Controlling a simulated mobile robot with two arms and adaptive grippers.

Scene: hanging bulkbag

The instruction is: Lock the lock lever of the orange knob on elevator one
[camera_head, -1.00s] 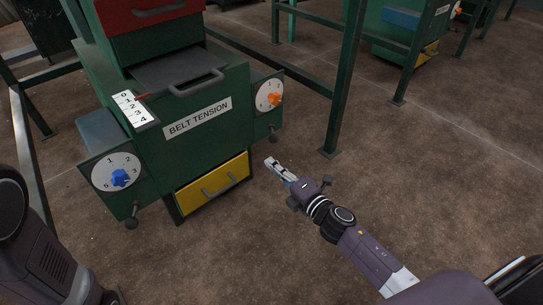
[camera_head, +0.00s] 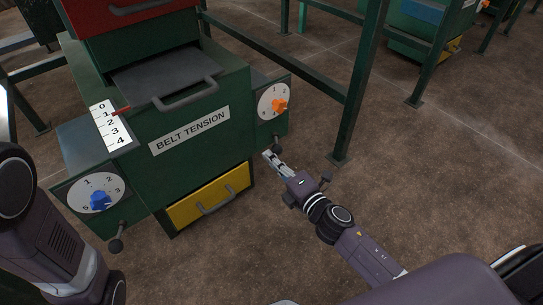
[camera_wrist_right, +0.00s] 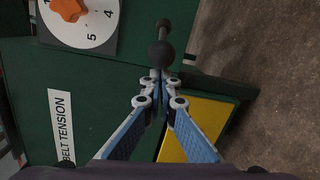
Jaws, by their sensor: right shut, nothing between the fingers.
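The orange knob (camera_head: 280,106) sits on a white numbered dial on the right side of the green belt tension machine; it also shows in the right wrist view (camera_wrist_right: 69,9). Its dark lock lever (camera_head: 277,138) sticks out below the dial. In the right wrist view the ball-ended lever (camera_wrist_right: 160,52) lies just ahead of my right fingertips. My right gripper (camera_head: 268,156) is shut and empty, just below the lever's ball; its tips (camera_wrist_right: 160,80) look very near the ball, but I cannot tell whether they touch. My left gripper is out of view; only the arm shows.
The blue knob (camera_head: 101,200) with its own lever (camera_head: 116,244) is on the machine's left side. A yellow drawer (camera_head: 209,196) is below the label. A green frame post (camera_head: 358,90) stands right of the dial.

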